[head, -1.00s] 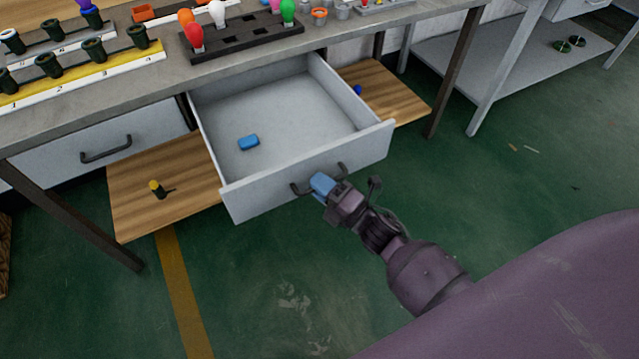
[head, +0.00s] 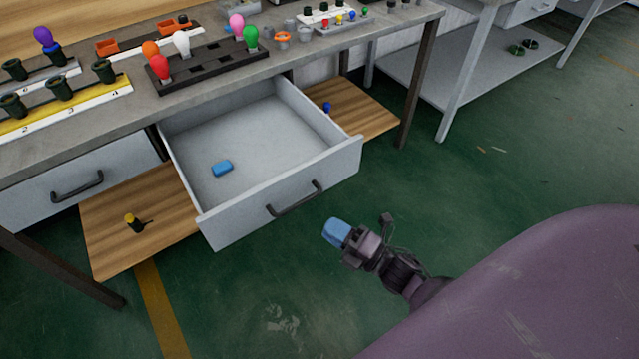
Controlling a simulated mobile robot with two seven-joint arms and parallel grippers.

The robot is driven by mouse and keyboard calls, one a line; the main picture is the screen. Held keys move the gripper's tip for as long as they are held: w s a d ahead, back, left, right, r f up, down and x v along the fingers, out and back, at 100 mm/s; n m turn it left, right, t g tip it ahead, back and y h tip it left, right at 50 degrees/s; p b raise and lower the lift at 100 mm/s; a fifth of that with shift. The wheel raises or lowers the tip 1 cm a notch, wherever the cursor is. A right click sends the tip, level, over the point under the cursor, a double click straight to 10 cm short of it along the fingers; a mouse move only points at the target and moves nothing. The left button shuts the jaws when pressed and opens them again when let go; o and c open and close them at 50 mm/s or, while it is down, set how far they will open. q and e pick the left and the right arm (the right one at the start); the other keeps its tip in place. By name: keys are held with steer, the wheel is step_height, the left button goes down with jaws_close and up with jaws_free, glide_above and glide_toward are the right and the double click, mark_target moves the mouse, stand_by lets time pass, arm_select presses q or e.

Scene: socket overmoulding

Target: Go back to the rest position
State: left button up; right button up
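My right gripper (head: 337,232), with blue at its tip, is in front of the open drawer (head: 281,204). It is apart from the drawer's dark handle (head: 295,198), to the right of and below it in the head view. The blue tip shows as one piece, so I cannot tell whether the fingers are open or shut. My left gripper is not in view.
A blue block (head: 222,168) lies in the drawer. The workbench (head: 290,66) holds bulbs, sockets and trays. A wooden shelf (head: 110,228) carries a small yellow-topped part (head: 133,222). Green floor (head: 450,215) is free to the right.

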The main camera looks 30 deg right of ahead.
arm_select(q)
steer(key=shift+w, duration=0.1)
arm_select(e)
steer(key=shift+s+d, duration=0.2)
steer(key=shift+s, duration=0.2)
arm_select(q)
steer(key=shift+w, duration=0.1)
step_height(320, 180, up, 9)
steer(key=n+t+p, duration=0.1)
steer(key=p, duration=1)
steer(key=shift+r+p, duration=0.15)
steer(key=shift+p, duration=0.2)
arm_select(e)
steer(key=s+d+r+m+g+h, duration=0.1)
steer(key=s+r+m+g+h, duration=0.2)
steer(key=s+m, duration=0.6)
steer(key=s+d+r+m+g+h, duration=0.2)
steer(key=s+r+m+g+h, duration=0.2)
steer(key=s+m, duration=0.5)
steer(key=r+m+h, duration=0.1)
steer(key=m, duration=0.3)
steer(key=shift+s+r+m, duration=0.15)
steer(key=shift+s+m, duration=0.15)
steer(key=shift+m, duration=0.1)
